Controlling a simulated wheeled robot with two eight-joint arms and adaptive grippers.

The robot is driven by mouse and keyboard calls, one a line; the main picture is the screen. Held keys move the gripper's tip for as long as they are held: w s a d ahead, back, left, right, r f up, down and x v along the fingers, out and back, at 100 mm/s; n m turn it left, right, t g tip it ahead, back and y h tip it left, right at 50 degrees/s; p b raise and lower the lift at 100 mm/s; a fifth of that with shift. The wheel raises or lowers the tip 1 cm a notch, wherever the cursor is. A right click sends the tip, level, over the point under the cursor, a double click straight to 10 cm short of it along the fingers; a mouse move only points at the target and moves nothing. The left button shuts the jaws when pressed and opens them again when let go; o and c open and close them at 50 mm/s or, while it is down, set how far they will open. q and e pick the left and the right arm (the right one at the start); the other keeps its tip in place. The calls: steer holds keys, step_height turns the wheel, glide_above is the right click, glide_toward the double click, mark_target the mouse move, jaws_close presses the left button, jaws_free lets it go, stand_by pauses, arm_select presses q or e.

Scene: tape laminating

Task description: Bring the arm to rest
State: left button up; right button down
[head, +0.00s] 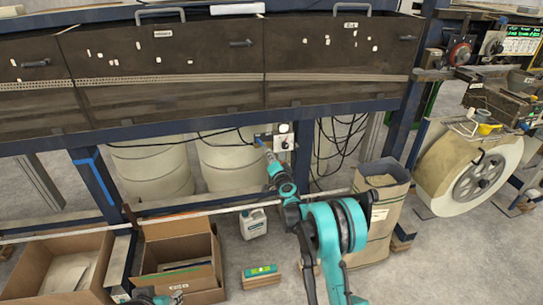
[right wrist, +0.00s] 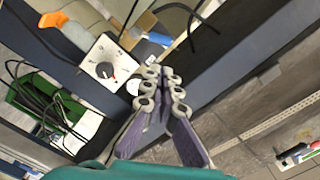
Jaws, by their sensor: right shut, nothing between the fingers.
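My right arm reaches up the middle of the head view, with its gripper (head: 264,146) just left of a small control box (head: 283,140) on the machine's blue frame. In the right wrist view, my right gripper (right wrist: 162,90) is shut with nothing between its fingers. The white face of the control box (right wrist: 108,68), with a round knob, shows left of the fingers there. I cannot tell whether the gripper touches the box. A small teal and grey part of my left gripper (head: 158,299) shows at the bottom edge of the head view; its fingers are unclear.
The long dark machine (head: 170,60) spans the back, with pale drums (head: 228,160) beneath. Open cardboard boxes (head: 180,255) stand at lower left. A white jug (head: 253,223) and a tall paper sack (head: 385,215) flank my right arm. A large roll (head: 440,175) stands right. Floor shows at lower right.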

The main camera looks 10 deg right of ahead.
steer(key=shift+w, duration=0.1)
steer(key=s+a+r+n+g+y, duration=0.2)
steer(key=s+a+r+n, duration=0.3)
steer(key=s+r, duration=0.55)
steer(key=s+a+r+n+g, duration=0.1)
steer(key=s+r+n+g, duration=0.2)
steer(key=s, duration=0.9)
steer(key=s+d+f+n+g+h, duration=0.1)
steer(key=s+d+f+g, duration=0.1)
steer(key=s, duration=0.8)
steer(key=s+d+f+g+h, duration=0.1)
steer(key=s+f, duration=0.4)
steer(key=s, duration=0.6)
steer(key=s+d+f+n+g+h, duration=0.1)
steer(key=s+d+f+g, duration=0.1)
steer(key=s, duration=0.8)
step_height(320, 180, down, 2)
steer(key=shift+s+d+n+g+h, duration=0.2)
steer(key=shift+d+n+g+h, duration=0.1)
steer(key=shift+d, duration=0.5)
